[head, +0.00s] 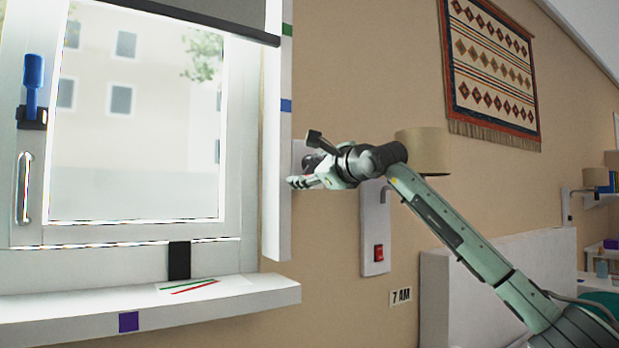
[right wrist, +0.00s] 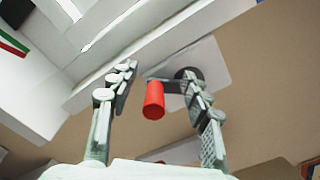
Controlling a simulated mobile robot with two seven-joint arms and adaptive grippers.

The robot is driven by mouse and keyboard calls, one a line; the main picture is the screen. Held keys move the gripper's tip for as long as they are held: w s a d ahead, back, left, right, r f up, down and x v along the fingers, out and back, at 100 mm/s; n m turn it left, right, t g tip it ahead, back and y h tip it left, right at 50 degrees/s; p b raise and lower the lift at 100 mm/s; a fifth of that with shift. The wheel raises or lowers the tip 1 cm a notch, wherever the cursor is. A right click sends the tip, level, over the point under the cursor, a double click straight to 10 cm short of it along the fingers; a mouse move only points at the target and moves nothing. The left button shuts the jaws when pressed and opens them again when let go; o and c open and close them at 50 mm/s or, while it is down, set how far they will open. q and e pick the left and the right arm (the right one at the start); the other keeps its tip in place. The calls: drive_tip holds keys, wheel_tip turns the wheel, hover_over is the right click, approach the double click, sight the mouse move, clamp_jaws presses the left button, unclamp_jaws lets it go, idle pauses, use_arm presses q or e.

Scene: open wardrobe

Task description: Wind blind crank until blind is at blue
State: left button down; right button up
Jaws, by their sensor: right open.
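The grey blind (head: 225,10) hangs at the top of the window, its dark bottom bar slanting in the picture and ending near the green mark (head: 287,30) on the white frame. The blue mark (head: 286,105) is lower on that frame, well below the bar. My right gripper (head: 300,182) is at the wall just right of the frame. In the right wrist view my right gripper (right wrist: 158,75) is open, with the red crank handle (right wrist: 153,101) between its fingers. The crank's wall plate (right wrist: 208,62) is behind it. I cannot tell whether a finger touches the handle. My left gripper is not in view.
The window sill (head: 60,312) juts out below, with a purple mark (head: 128,322) on its front. A wall lamp (head: 422,150) and a red switch (head: 379,253) are close to my right arm. A patterned hanging (head: 490,70) is on the wall.

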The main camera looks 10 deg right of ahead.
idle(0.3)
drive_tip(key=b+v, duration=0.5)
drive_tip(key=v, duration=0.3)
idle(0.3)
drive_tip(key=shift+s, duration=0.1)
